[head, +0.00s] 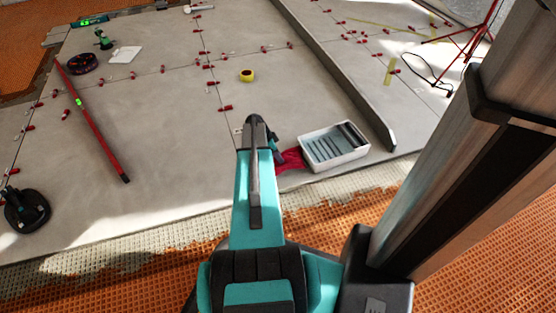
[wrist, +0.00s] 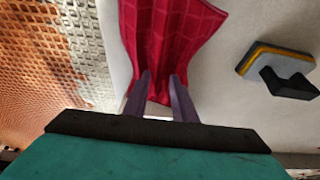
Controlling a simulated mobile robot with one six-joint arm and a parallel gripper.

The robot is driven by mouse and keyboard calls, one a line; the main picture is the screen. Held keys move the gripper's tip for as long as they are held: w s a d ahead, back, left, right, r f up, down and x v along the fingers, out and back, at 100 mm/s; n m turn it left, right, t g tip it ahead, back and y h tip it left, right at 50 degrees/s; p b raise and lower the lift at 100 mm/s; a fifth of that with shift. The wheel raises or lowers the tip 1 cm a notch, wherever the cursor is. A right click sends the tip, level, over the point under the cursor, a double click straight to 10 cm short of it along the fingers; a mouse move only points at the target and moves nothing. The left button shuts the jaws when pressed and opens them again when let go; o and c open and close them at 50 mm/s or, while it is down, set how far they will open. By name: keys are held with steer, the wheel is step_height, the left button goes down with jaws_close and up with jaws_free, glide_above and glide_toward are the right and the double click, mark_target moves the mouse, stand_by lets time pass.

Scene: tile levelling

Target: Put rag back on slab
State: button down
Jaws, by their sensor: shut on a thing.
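The rag (wrist: 170,35) is red with a faint grid pattern and fills the upper middle of the wrist view. My gripper (wrist: 158,85) is shut on its near end, with the cloth between the two purple-grey fingers. In the head view the rag (head: 290,160) shows partly, just left of the white tray, with my arm in front of its left side. The slab (head: 150,160) is the large grey tiled surface. I cannot tell whether the rag touches the slab.
A white tray (head: 362,151) with a ribbed floor stands right of the rag. A float with a black handle (wrist: 285,72) lies on the slab. A yellow tape roll (head: 247,75), a red level (head: 95,125) and several red clips are spread over the slab. Orange matting (head: 480,240) borders its near edge.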

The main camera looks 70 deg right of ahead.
stand_by(0.3)
steer(key=shift+w+d+f, duration=0.1)
steer(key=shift+w+d, duration=0.1)
steer(key=shift+d, duration=0.35)
steer(key=shift+d+f+b, duration=0.15)
steer(key=shift+f+b, duration=0.2)
steer(key=shift+b, duration=0.15)
steer(key=shift+f+b, duration=0.75)
steer(key=shift+f, duration=0.6)
steer(key=shift+f, duration=0.1)
steer(key=c, duration=1.5)
jaws_free()
steer(key=shift+o, duration=0.2)
steer(key=p+v, duration=0.5)
steer(key=v, duration=0.7)
